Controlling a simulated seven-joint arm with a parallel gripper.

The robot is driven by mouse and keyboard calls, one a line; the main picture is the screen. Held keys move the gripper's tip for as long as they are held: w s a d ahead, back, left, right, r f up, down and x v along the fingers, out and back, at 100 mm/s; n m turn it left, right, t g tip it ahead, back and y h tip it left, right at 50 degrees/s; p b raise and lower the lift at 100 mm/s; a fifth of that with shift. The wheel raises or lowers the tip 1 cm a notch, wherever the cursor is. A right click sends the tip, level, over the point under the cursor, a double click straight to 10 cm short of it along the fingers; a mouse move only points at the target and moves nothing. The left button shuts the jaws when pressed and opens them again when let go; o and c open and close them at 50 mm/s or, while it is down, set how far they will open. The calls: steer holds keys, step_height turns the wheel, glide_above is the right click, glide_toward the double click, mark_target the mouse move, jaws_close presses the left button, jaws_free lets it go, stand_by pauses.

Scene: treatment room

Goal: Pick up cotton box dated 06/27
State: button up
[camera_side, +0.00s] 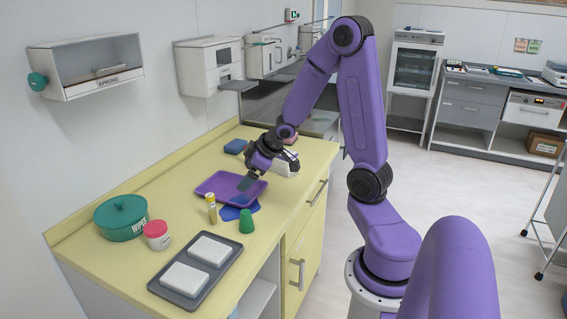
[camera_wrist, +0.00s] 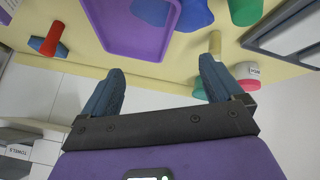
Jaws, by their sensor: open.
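Two white boxes, which look like cotton boxes, lie on a dark grey tray (camera_side: 203,288). One box (camera_side: 210,250) is at the back and the other (camera_side: 184,279) at the front; no date can be read on either. My gripper (camera_wrist: 162,66) is open and empty, with both fingers apart. In the side view it is above the counter near the purple tray (camera_side: 213,180), away from the grey tray.
A pink-lidded jar (camera_side: 157,235) and green wipes tub (camera_side: 121,217) stand at left.

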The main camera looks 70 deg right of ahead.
steer(key=s+d+f+m+t, duration=0.2)
steer(key=s+d+m, duration=0.15)
steer(key=d, duration=1.05)
steer(key=m+t+h, duration=0.3)
steer(key=m+t, duration=0.1)
glide_toward(293, 156)
steer(key=shift+n+y, duration=0.25)
steer(key=shift+y, duration=0.05)
steer(key=x, duration=0.8)
steer(key=shift+w+d, duration=0.2)
steer(key=shift+w, duration=0.15)
steer(key=shift+d+x, duration=0.2)
steer(key=shift+x, duration=2.9)
steer(key=shift+s+f, duration=0.1)
steer(key=shift+s, duration=0.05)
steer(key=shift+c, duration=0.3)
steer(key=c, duration=1)
